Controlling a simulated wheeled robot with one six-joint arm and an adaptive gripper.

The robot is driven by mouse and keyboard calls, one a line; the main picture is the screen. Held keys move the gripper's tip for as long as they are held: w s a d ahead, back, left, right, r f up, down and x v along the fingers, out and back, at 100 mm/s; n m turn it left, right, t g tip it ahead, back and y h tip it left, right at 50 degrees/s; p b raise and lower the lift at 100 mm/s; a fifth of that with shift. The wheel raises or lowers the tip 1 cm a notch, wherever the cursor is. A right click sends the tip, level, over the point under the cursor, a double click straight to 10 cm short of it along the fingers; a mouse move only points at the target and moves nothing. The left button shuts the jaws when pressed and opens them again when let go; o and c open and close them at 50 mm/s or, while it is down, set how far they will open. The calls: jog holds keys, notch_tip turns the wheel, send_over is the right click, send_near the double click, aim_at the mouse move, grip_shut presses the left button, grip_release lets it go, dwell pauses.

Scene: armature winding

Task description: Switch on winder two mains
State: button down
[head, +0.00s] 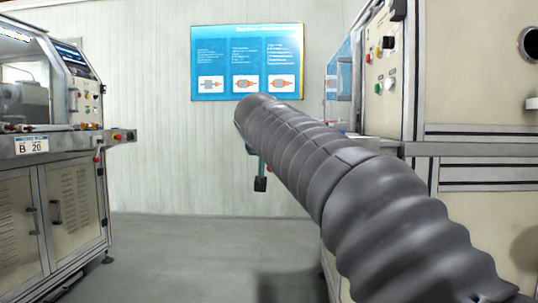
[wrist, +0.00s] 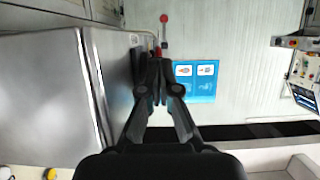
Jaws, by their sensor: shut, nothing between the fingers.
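Two winding machines show in the head view, and I cannot tell which is winder two. The right machine (head: 425,85) has a side panel with a black rotary knob (head: 388,42), a red button (head: 368,58) and pale and green buttons below. The left machine (head: 55,185), labelled B 20, has a control panel (head: 88,92) with small buttons. No mains marking is readable. My gripper (wrist: 154,64) is shut and empty in the wrist view, close beside a grey machine panel (wrist: 45,95).
A blue poster (head: 247,62) hangs on the back wall; it also shows in the wrist view (wrist: 196,82). A red ball on a rod (wrist: 164,18) stands beyond my fingertips. Grey floor (head: 180,255) is clear between the machines.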

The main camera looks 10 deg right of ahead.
jog(key=shift+a, duration=0.1)
dwell(0.4)
jog(key=shift+r+p, duration=0.7)
jog(key=shift+r, duration=0.1)
jog(key=f+v, duration=0.1)
jog(key=v, duration=1.2)
jog(key=shift+s+f, duration=0.35)
jog(key=shift+f, duration=0.05)
jog(key=shift+a, duration=0.1)
